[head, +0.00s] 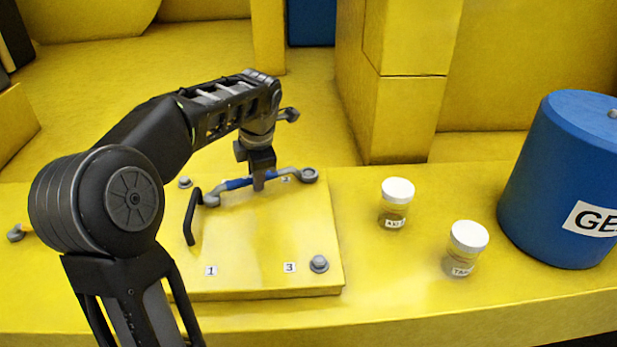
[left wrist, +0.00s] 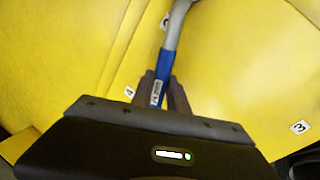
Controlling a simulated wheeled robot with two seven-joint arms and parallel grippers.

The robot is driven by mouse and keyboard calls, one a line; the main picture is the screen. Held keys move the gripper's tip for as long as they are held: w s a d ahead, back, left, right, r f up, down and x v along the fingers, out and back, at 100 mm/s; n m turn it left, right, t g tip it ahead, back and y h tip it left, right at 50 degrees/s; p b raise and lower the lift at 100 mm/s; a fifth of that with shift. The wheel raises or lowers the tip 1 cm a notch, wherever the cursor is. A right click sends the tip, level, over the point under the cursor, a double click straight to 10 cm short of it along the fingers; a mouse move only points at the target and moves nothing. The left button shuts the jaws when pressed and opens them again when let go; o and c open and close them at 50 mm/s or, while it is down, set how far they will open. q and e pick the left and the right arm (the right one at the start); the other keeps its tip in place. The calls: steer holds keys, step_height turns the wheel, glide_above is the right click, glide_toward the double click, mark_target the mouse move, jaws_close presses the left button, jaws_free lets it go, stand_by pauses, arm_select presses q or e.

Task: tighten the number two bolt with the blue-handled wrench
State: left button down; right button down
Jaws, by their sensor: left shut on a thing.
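The blue-handled wrench (head: 238,184) lies across the back of the yellow plate (head: 255,235), roughly level. My left gripper (head: 259,184) is shut on its handle, near the middle. The handle also shows between the fingers in the left wrist view (left wrist: 166,67). The wrench's right ring end (head: 309,175) is at the plate's back right corner, by a mostly covered number label (head: 287,179). It seems to be over the bolt there, but I cannot tell how far down it sits. My right gripper is not in view.
A bolt (head: 185,182) stands at the plate's back left and another (head: 319,263) by label 3. Two white-lidded jars (head: 396,203) (head: 466,249) and a blue canister (head: 560,180) stand to the right.

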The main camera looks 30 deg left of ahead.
arm_select(q)
steer(key=shift+w, duration=0.1)
stand_by(0.3)
steer(key=shift+w+a+m, duration=0.15)
steer(key=shift+a+m, duration=0.15)
steer(key=shift+a, duration=0.1)
steer(key=shift+w+a+r+m, duration=0.1)
steer(key=shift+w+a+m, duration=0.15)
steer(key=shift+m, duration=0.15)
stand_by(0.6)
steer(key=shift+w+a+m+p, duration=0.25)
steer(key=shift+m+p, duration=0.05)
steer(key=shift+m, duration=0.1)
steer(key=shift+w+a+m+t, duration=0.3)
